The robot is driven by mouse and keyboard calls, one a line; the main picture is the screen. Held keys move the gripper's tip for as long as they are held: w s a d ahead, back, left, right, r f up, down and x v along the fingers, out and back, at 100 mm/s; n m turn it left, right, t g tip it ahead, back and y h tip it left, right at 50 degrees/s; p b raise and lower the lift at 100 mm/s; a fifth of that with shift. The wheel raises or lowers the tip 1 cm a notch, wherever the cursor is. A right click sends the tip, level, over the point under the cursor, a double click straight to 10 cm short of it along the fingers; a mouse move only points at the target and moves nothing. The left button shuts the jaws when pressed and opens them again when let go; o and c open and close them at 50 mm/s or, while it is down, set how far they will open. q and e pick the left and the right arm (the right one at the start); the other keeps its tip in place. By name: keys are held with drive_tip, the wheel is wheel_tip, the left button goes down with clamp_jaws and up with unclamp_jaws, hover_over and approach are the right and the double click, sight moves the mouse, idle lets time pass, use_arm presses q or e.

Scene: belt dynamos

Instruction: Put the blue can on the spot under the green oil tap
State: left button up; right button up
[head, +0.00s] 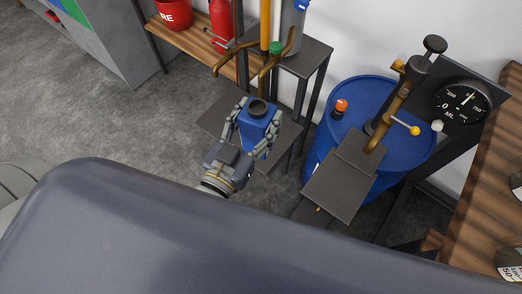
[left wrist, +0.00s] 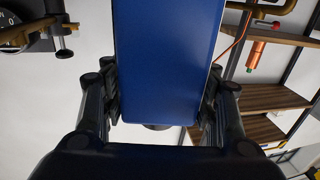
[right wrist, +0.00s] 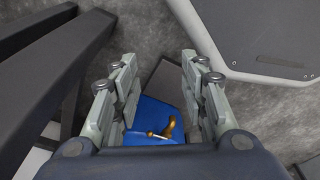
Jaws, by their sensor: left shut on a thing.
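The blue can (head: 258,132), with a dark round neck on top, is held upright by my left gripper (head: 255,121), one finger on each side. In the left wrist view the can (left wrist: 170,60) fills the middle between the fingers (left wrist: 162,105). The green-topped oil tap (head: 277,48) has a brass spout and stands just behind the can. A dark plate (head: 215,112) lies below the tap, partly hidden by can and gripper; whether the can touches it I cannot tell. My right gripper (right wrist: 160,88) is open and empty in the right wrist view.
A blue drum (head: 345,95) with a brass pump, a dark plate (head: 342,187) and a dial gauge (head: 461,101) stands to the right. A wooden shelf (head: 190,37) with a red bucket (head: 174,13) is behind. A wooden bench (head: 480,215) is far right.

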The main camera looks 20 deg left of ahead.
drive_tip(key=w+a+f+b, duration=0.1)
drive_tip(key=w+f+b, duration=0.5)
drive_tip(key=b, duration=0.6)
use_arm(q)
drive_tip(key=d+f+m+h, duration=0.15)
drive_tip(key=d+f, duration=0.25)
drive_tip(key=f, duration=0.4)
drive_tip(key=d+f+m+h, duration=0.15)
drive_tip(key=d+f, duration=0.25)
drive_tip(key=f, duration=0.5)
drive_tip(key=w+a+f+b, duration=0.3)
drive_tip(key=w+a+f, duration=0.1)
drive_tip(key=w+a, duration=0.7)
drive_tip(key=shift+w+f+n+g, duration=0.3)
drive_tip(key=shift+w+g, duration=0.1)
drive_tip(key=shift+w, duration=0.1)
use_arm(e)
drive_tip(key=w+r+t, duration=0.1)
drive_tip(key=w+r, duration=0.3)
drive_tip(key=r, duration=0.5)
drive_tip(key=shift+w+a, duration=0.2)
drive_tip(key=shift+a, duration=0.05)
drive_tip(key=shift+r, duration=0.1)
use_arm(q)
drive_tip(key=shift+f, duration=0.2)
drive_tip(key=o, duration=1.1)
drive_tip(key=shift+o, duration=0.9)
use_arm(e)
drive_tip(key=shift+r, duration=0.15)
